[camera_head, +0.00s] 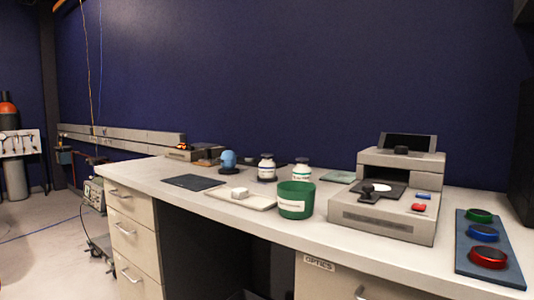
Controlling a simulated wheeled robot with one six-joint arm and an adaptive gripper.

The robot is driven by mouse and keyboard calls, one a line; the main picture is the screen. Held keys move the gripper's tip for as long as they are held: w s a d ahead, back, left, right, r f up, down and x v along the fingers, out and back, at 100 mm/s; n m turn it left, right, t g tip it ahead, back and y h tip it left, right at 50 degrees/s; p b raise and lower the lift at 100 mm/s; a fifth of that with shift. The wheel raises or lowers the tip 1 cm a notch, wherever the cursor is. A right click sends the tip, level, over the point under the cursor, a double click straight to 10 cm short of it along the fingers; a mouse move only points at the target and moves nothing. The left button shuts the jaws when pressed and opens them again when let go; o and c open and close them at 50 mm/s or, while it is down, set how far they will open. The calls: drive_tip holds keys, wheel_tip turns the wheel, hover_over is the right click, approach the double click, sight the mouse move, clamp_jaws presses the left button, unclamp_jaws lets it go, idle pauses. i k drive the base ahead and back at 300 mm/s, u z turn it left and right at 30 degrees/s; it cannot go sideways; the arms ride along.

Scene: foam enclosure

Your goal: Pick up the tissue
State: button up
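No thing is clearly recognisable as a tissue. A small white object (240,192) lies on a pale flat tray (222,196) near the front edge of the bench; it may be the tissue, but it is too small to tell. Another small white piece (381,187) rests on the dark top plate of a grey machine (388,222) to the right. My gripper does not show in the head view, so its state and position are hidden.
The long pale bench (335,238) also bears a green cup (296,208), two white-capped bottles (266,172) (302,170), a blue ball on a stand (228,158), a black mat (193,182) and a panel with three coloured buttons (484,234). Drawers (133,238) stand below left.

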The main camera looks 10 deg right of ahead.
sight(239, 194)
drive_tip(key=u, duration=1.9)
drive_tip(key=i, duration=1.55)
drive_tip(key=z, duration=3.35)
